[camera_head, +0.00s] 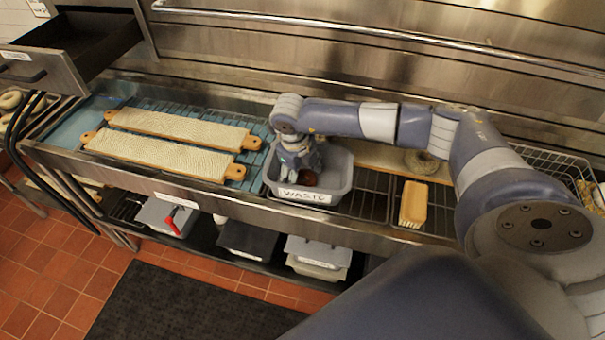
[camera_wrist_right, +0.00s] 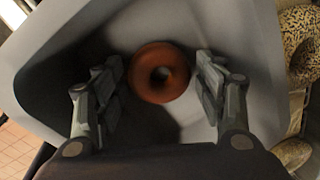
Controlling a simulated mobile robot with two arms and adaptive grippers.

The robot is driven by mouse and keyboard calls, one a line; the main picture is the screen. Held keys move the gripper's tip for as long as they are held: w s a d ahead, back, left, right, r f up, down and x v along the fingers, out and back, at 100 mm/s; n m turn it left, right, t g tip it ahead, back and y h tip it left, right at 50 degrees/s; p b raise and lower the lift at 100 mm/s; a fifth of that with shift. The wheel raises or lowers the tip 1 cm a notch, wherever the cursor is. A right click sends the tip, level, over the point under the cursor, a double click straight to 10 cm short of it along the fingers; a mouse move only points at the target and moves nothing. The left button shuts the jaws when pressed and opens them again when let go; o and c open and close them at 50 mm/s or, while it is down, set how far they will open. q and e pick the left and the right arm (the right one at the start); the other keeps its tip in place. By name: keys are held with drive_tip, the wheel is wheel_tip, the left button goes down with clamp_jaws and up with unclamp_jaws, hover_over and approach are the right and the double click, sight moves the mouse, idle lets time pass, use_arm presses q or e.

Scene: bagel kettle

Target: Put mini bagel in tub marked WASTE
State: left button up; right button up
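The mini bagel (camera_head: 309,178) is a small reddish-brown ring inside the grey tub marked WASTE (camera_head: 338,182). In the right wrist view the bagel (camera_wrist_right: 159,72) shows against the tub's grey inside (camera_wrist_right: 245,60), between and beyond my fingers. My right gripper (camera_head: 303,165) points down into the tub, just above the bagel. In the wrist view its fingers (camera_wrist_right: 160,90) are apart, with a gap on each side of the bagel. Whether the bagel rests fully on the tub floor is hard to tell. My left gripper is not in view.
Two bagel boards (camera_head: 180,128) lie on the rack left of the tub. A yellow-bristled brush (camera_head: 413,204) lies to its right. A seeded bagel (camera_head: 421,162) sits behind on the counter. A wire basket (camera_head: 550,165) stands far right. An open drawer (camera_head: 75,45) juts out upper left.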

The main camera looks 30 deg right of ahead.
drive_tip(key=shift+r, duration=0.15)
wheel_tip(320, 180, up, 12)
drive_tip(key=a+b, duration=0.2)
drive_tip(key=b, duration=0.2)
drive_tip(key=shift+s, duration=0.35)
